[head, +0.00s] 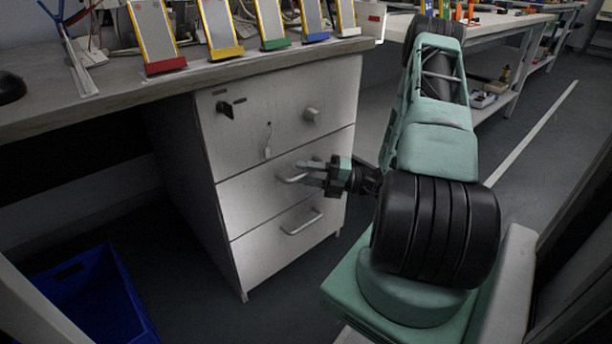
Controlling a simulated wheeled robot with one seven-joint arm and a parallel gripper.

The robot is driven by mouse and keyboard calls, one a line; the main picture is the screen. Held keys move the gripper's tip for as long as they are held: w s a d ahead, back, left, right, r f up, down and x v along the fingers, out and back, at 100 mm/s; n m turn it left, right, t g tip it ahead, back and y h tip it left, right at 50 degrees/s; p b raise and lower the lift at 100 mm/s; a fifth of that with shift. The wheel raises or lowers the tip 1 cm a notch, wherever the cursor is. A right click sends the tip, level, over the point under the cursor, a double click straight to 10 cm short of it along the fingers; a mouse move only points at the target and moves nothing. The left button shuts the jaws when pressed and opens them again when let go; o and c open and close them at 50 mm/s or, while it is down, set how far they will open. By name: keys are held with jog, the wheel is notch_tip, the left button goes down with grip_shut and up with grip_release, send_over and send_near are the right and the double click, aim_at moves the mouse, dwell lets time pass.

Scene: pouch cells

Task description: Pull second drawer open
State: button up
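The drawer cabinet under the bench has three stacked drawers, and all look flush with its front. The second drawer (248,198) is the middle one, pale grey with a bar handle (290,179). My gripper (309,173) is at this handle, reaching in from the right. Its two dark fingers look spread apart, one above the other, with a gap between them. The fingers hide the right part of the handle. I cannot tell whether they touch it. The bottom drawer (262,255) has a bar handle.
Several pouch cells in coloured holders stand along the edge of the bench (90,118) above the drawers. A blue crate (95,295) is on the floor at the lower left. Another bench (500,30) stands at the back right.

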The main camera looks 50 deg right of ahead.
grip_shut()
jog(key=shift+s, duration=0.15)
